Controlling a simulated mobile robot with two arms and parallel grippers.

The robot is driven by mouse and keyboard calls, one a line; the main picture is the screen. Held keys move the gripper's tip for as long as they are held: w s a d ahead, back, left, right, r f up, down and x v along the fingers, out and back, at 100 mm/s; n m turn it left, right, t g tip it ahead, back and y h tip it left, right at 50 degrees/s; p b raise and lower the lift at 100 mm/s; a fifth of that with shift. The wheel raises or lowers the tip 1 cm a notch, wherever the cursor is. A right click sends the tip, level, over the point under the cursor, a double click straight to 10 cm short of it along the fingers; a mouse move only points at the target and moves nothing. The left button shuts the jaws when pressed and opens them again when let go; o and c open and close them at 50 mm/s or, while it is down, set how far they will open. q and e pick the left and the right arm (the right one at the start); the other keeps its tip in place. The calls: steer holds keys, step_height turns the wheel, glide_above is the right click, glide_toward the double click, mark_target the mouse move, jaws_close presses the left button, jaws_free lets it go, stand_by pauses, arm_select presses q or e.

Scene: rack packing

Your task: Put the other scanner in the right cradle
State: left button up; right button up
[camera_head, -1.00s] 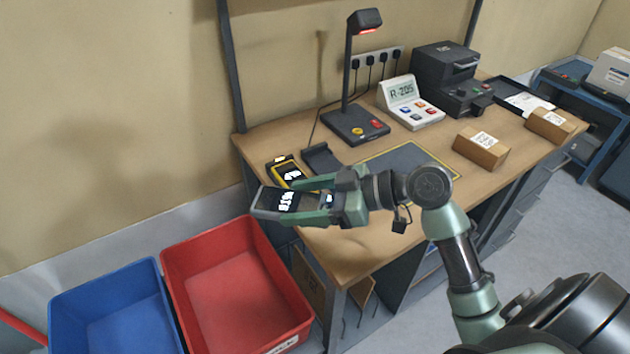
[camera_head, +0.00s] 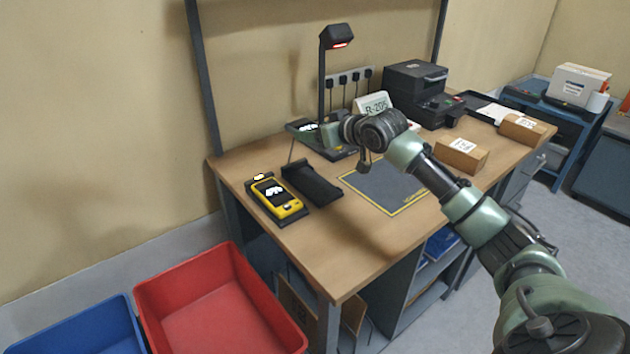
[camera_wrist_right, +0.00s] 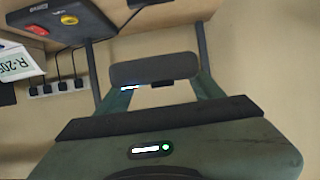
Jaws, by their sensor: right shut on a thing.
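A yellow scanner (camera_head: 273,192) with a lit screen sits in the left cradle (camera_head: 291,220) near the table's left end. The right cradle (camera_head: 312,184), black, stands empty just to its right. My right gripper (camera_head: 322,133) is shut on a dark scanner (camera_head: 302,126), held above the table behind the cradles, in front of the lamp stand. My own wrist hides part of the gripper. In the right wrist view the scanner's dark end (camera_wrist_right: 155,69) shows between the two fingers (camera_wrist_right: 162,95). My left gripper is not in view.
The lamp stand (camera_head: 322,85) rises close behind my right gripper. A dark mat (camera_head: 388,186), a display stand (camera_head: 372,104), a printer (camera_head: 417,88) and brown boxes (camera_head: 461,157) are farther right. Red (camera_head: 215,310) and blue (camera_head: 85,330) bins stand below the table's left end.

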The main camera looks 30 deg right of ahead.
mark_target(316, 186)
step_height(316, 186, down, 15)
steer(key=shift+r+p, duration=0.15)
steer(key=shift+p, duration=0.2)
steer(key=o, duration=1.7)
steer(key=shift+s, duration=0.4)
steer(key=v, duration=1.1)
steer(key=shift+s+r, duration=0.15)
